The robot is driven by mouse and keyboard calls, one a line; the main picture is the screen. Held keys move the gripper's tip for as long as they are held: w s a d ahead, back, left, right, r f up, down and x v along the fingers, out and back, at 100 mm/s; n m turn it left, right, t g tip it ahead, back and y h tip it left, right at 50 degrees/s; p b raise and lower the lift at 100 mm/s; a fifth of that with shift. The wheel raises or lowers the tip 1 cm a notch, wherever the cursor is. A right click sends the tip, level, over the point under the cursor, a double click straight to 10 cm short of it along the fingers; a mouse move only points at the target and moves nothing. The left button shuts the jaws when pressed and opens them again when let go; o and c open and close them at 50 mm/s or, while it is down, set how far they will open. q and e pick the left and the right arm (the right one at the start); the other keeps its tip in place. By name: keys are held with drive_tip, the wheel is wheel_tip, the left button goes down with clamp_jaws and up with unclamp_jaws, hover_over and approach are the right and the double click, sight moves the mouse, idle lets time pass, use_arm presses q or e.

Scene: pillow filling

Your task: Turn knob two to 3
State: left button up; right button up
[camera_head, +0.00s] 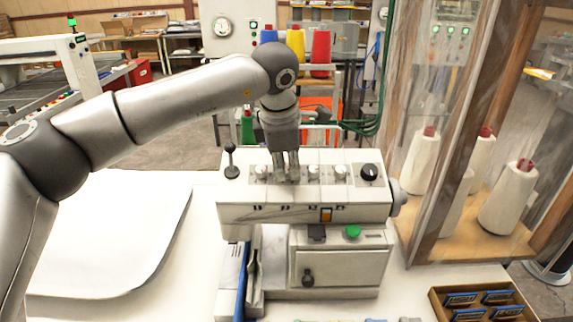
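A white control box (235,210) stands on the white table with a row of knobs along its top. A pale knob (261,172) is at the left of the row, and more pale knobs (313,172) and (340,172) are to the right. My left gripper (287,176) points straight down between the first and third of these places, with its fingertips at the height of the knobs. The fingers cover the knob position there, which I take for knob two. I cannot tell whether they grip it. The knob's markings are too small to read. My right gripper is out of view.
A black-topped lever (230,162) stands left of the knobs and a black dial (370,173) to the right. A green button (352,231) is on the lower front. A wood-framed case (450,245) with white thread cones is close on the right.

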use_arm(q)
drive_tip(key=shift+o, duration=0.4)
drive_tip(key=v, duration=1.2)
drive_tip(key=shift+r, duration=0.15)
